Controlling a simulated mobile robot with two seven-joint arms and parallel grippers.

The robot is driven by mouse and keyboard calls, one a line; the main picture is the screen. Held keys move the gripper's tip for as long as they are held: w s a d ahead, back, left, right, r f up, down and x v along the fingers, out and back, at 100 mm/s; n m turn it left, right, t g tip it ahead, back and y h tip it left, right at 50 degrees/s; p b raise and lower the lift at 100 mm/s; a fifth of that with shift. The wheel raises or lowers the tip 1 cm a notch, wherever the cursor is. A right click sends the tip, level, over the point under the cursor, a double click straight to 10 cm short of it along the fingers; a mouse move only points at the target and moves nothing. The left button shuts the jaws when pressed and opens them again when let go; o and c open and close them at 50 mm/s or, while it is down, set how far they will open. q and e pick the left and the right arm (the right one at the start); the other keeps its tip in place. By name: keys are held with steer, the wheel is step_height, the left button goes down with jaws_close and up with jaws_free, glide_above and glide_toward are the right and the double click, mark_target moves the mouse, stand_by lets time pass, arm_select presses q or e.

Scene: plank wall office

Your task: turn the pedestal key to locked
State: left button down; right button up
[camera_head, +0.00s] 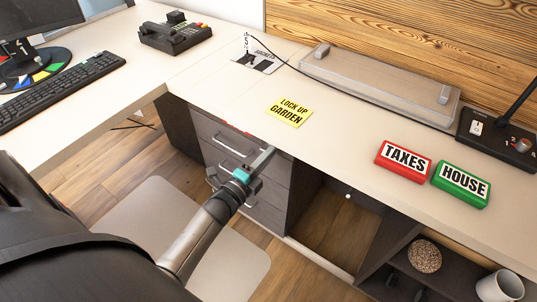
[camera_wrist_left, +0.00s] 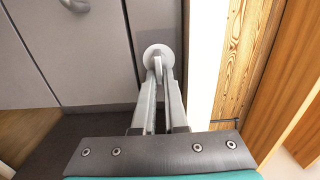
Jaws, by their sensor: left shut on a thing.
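The grey drawer pedestal (camera_head: 222,134) stands under the desk, with bar handles on its drawers. In the left wrist view its front (camera_wrist_left: 85,40) fills the left side. A round pale lock disc (camera_wrist_left: 150,52) sits on this front, with the small key (camera_wrist_left: 157,66) standing out of it. My left gripper (camera_head: 267,152) reaches the upper right of the pedestal front. In the left wrist view its fingers (camera_wrist_left: 160,82) are closed together on the key. The fingers hide part of the key, and the lock is hidden in the head view. My right gripper is not in view.
The desk edge (camera_wrist_left: 205,60) runs close beside my left fingers. On the desk lie a yellow "Lock up garden" note (camera_head: 289,111), a red "Taxes" block (camera_head: 403,161) and a green "House" block (camera_head: 460,184). An open bay (camera_head: 335,225) lies right of the pedestal.

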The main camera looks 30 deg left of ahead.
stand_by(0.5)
arm_select(q)
steer(key=c, duration=1)
jaws_free()
steer(key=shift+o, duration=0.2)
steer(key=s+a+p, duration=0.1)
steer(key=s+p, duration=0.2)
steer(key=s, duration=1.2)
steer(key=shift+s, duration=0.15)
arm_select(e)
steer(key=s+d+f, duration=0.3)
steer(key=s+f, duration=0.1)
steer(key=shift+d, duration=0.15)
arm_select(q)
steer(key=shift+a, duration=0.1)
